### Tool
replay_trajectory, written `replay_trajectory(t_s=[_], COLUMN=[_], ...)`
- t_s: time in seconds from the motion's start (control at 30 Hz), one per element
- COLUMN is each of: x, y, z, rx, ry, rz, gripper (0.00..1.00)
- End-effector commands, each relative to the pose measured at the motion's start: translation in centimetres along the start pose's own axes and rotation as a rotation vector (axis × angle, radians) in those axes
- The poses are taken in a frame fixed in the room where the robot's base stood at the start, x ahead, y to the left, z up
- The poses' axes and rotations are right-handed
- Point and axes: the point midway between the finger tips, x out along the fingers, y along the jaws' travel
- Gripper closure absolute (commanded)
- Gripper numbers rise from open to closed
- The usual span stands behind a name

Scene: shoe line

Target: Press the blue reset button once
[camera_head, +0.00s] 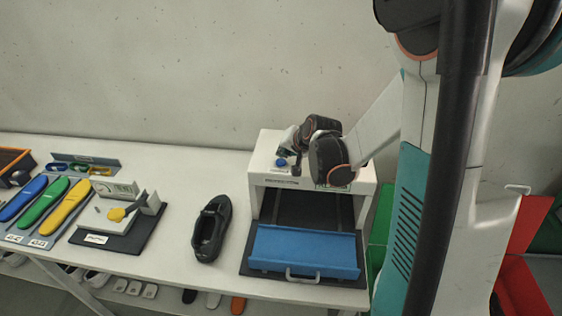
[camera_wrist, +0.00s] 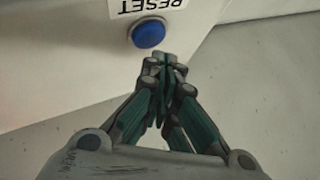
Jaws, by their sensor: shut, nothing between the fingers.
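The blue reset button (camera_wrist: 149,33) is a round domed cap on the white machine (camera_wrist: 60,60), below a label reading RESET, upside down in the wrist view. In the head view the button (camera_head: 281,163) shows on the top left of the white machine (camera_head: 256,160). My gripper (camera_wrist: 163,62) is shut and empty. In the wrist view its fingertips are just below and right of the button, with a small gap in the picture. Whether the tips touch the machine surface I cannot tell. In the head view my gripper (camera_head: 297,150) is beside the button, partly hidden by my wrist.
A blue tray flap (camera_head: 305,250) with a handle sits at the machine's front. A black shoe (camera_head: 211,230) stands on the white table (camera_head: 180,175) to its left. Blue, green and yellow insoles (camera_head: 42,207) and a small fixture (camera_head: 125,222) lie farther left. A concrete wall is behind.

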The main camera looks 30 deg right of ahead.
Motion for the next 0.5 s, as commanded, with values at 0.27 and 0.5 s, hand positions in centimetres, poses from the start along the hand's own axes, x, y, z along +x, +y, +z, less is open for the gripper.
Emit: replay_trajectory(t_s=[0.27,0.5], x=[0.31,0.62], y=[0.23,0.46], z=[0.23,0.46], rx=[0.000,0.000], ry=[0.000,0.000], rz=[0.000,0.000], gripper=[1.00,1.00])
